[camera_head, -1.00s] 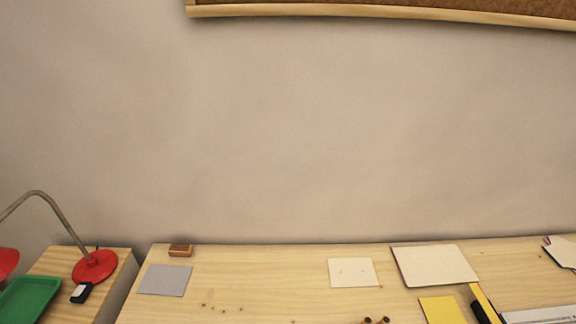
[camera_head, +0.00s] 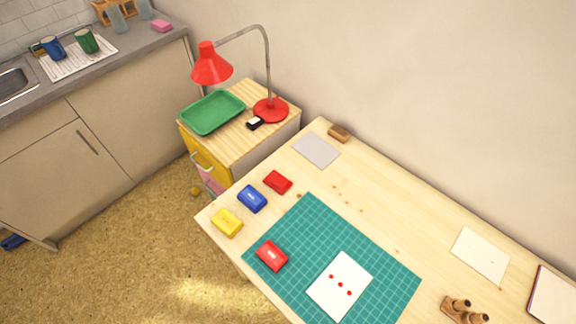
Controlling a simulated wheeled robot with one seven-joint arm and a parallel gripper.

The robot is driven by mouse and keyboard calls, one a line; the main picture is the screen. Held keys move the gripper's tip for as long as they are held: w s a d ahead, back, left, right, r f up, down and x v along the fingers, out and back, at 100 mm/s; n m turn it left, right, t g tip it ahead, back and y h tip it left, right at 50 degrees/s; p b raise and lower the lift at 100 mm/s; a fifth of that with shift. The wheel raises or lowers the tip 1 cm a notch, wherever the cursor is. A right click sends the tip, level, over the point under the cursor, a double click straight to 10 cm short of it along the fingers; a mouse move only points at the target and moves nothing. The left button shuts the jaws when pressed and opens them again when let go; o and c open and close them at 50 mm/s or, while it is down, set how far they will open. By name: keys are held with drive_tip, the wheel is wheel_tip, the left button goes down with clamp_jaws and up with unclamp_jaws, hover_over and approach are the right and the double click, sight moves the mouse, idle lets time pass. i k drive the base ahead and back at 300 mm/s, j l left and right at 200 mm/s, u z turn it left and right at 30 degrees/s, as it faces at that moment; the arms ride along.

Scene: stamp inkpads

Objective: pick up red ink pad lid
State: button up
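Two red pieces lie on the wooden table. One red piece with a small white label on top, which looks like the red ink pad lid (camera_head: 271,255), lies on the left part of the green cutting mat (camera_head: 312,224). The other, a plain darker red piece that looks like the red ink pad (camera_head: 278,182), lies off the mat, behind a blue ink pad (camera_head: 252,199). A yellow ink pad (camera_head: 227,222) lies near the table's left corner. The blue and yellow pads carry similar labels. My gripper is not in view.
A white card (camera_head: 340,286) with several red dots lies on the mat. Wooden stamps (camera_head: 463,309) stand right of the mat. A grey sheet (camera_head: 316,150) and a brown block (camera_head: 339,133) lie at the back. A side cabinet holds a red lamp (camera_head: 270,109) and green tray (camera_head: 213,112).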

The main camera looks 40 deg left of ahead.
sight(271, 254)
drive_tip(key=u, duration=1.2)
